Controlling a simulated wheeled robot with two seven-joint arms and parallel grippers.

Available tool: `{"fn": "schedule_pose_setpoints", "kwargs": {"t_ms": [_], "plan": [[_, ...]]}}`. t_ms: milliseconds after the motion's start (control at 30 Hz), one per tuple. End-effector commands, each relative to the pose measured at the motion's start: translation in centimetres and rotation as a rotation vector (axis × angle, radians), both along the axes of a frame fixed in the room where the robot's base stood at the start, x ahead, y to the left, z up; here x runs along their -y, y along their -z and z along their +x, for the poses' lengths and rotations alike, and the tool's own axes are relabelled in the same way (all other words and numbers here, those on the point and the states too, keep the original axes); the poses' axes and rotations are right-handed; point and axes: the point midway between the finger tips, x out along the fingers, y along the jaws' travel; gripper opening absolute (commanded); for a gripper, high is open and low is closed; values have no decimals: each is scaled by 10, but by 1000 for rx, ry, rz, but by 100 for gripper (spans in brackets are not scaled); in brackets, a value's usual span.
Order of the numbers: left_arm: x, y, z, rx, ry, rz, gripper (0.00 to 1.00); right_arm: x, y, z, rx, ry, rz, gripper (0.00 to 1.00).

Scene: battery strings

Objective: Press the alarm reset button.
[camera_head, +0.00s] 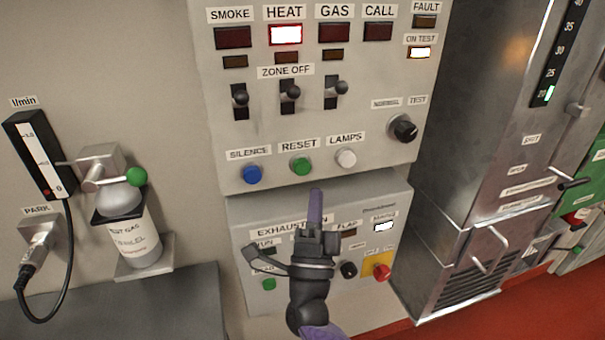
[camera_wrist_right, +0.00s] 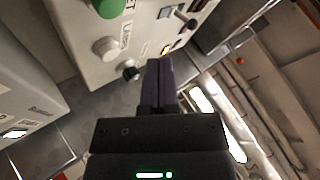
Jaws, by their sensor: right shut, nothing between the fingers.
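The green reset button (camera_head: 301,167) is on the grey alarm panel (camera_head: 215,110), under the RESET label, between the blue silence button (camera_head: 252,174) and the white lamps button (camera_head: 346,158). My right gripper (camera_head: 316,196) is shut and empty, its purple fingertips just below and slightly right of the green button in the head view. They appear apart from it. In the right wrist view the green button (camera_wrist_right: 108,7) is cut by the top edge, with the shut fingers (camera_wrist_right: 159,70) below and right of it. My left gripper is not in view.
The red HEAT lamp (camera_head: 285,34) and the ON TEST lamp (camera_head: 420,53) are lit. Three zone toggle levers and the black test knob (camera_head: 404,128) stick out above the buttons. The exhaust panel (camera_head: 238,215) is below. A gas bottle (camera_head: 135,235) stands at left.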

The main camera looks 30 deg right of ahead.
Motion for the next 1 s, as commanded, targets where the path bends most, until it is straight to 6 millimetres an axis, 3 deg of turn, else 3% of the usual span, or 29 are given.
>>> {"fn": "schedule_pose_setpoints", "kwargs": {"t_ms": [200,400,1000], "plan": [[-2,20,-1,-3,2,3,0,8,4,30,1,1,0,0],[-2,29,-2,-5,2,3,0,11,2,46,-1,0,-1,0],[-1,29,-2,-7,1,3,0,12,0,49,-1,-1,0,0]]}}
